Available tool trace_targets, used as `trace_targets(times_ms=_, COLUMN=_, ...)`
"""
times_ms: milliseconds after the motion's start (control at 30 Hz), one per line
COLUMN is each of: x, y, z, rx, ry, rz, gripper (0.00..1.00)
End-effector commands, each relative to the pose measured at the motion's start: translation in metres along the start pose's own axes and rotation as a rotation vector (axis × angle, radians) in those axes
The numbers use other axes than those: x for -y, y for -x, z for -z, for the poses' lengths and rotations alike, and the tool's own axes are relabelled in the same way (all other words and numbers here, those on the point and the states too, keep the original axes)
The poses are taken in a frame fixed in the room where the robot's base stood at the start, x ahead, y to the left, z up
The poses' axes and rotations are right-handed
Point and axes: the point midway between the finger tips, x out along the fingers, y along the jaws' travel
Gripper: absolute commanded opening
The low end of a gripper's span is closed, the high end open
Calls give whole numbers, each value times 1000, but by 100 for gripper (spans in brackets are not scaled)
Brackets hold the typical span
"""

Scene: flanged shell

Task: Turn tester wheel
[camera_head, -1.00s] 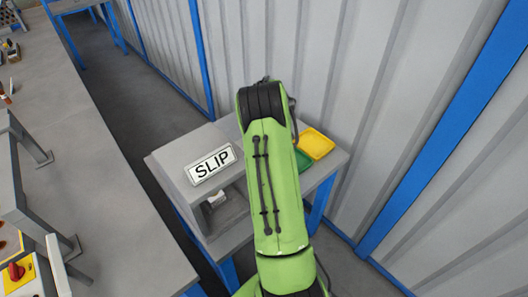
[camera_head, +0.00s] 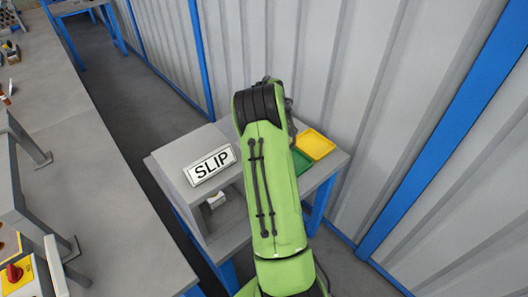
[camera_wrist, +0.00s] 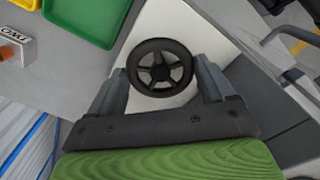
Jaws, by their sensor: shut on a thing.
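The tester wheel (camera_wrist: 160,67) is a black spoked wheel against a pale panel in the wrist view. My gripper (camera_wrist: 164,82) has one finger on each side of the wheel and is shut on it. In the head view my green arm reaches over the grey tester (camera_head: 185,150), which carries a sign reading SLIP (camera_head: 210,166). The wheel and my gripper are hidden behind my arm in that view.
A yellow tray (camera_head: 315,146) and a green tray (camera_head: 302,162) sit on the table right of the tester. A corrugated wall with blue posts stands close behind. A long grey bench (camera_head: 105,190) runs along the left, with a walkway between.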

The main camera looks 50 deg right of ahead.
Motion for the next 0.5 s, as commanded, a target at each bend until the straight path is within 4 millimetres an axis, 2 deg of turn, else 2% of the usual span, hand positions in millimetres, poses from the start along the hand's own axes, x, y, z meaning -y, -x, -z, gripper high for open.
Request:
trace_targets(times_ms=133, x=-2, y=2, z=1, rx=-2, ry=0, rz=-7, gripper=52)
trace_targets(times_ms=167, x=-2, y=2, z=1, rx=-2, ry=0, rz=-7, gripper=87)
trace_targets(times_ms=233, x=-1, y=2, z=1, rx=-2, ry=-1, rz=-6, gripper=97)
trace_targets(times_ms=267, x=-1, y=1, z=0, rx=-2, ry=-1, rz=-5, gripper=100)
trace_targets(times_ms=500, x=-1, y=4, z=0, rx=-1, ry=-2, rz=-3, gripper=100)
